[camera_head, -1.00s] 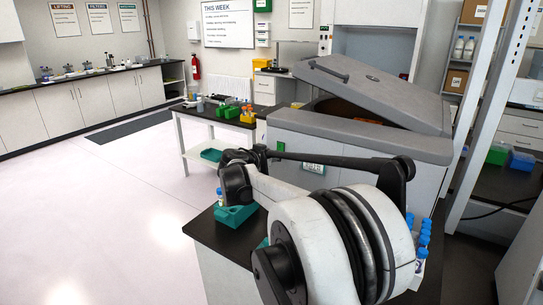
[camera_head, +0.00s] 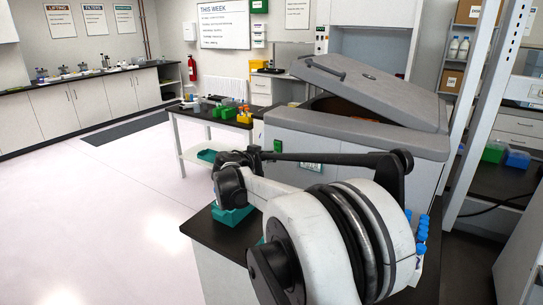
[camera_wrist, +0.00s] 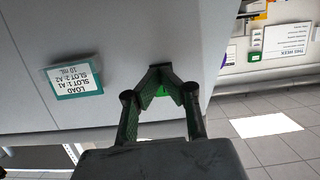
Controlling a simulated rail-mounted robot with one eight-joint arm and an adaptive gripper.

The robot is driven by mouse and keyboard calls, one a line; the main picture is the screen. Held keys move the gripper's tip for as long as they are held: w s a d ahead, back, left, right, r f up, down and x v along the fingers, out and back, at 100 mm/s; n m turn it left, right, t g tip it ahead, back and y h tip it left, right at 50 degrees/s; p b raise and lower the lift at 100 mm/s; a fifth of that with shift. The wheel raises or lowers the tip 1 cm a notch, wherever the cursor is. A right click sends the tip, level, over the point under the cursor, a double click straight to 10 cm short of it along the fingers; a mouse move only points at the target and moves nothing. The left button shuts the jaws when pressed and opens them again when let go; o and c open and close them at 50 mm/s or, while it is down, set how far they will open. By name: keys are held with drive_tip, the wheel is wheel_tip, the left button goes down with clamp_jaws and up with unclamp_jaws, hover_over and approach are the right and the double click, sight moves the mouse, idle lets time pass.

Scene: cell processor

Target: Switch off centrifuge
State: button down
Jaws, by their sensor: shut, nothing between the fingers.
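The centrifuge (camera_head: 345,135) is a large grey cabinet with its thick lid (camera_head: 370,88) raised at a tilt. A small green switch (camera_head: 278,145) sits on its front near the left edge. In the wrist view, the switch (camera_wrist: 161,91) shows as bright green, partly hidden behind my fingers. My gripper (camera_wrist: 160,70) is shut and empty, its fingertips together in front of the centrifuge's front panel (camera_wrist: 105,30) by the switch. Whether they touch it I cannot tell.
A label card (camera_wrist: 75,80) is on the front panel. A dark bench (camera_head: 210,232) with a teal rack (camera_head: 232,217) and blue-capped tubes (camera_head: 421,236) lies beneath my arm. A side table (camera_head: 205,118) with green and yellow racks stands behind. The floor at left is clear.

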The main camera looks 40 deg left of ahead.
drive_tip(key=f+b+v, duration=0.1)
drive_tip(key=f+v, duration=0.1)
drive_tip(key=v, duration=1)
drive_tip(key=shift+s+f, duration=0.3)
drive_tip(key=shift+f, duration=0.1)
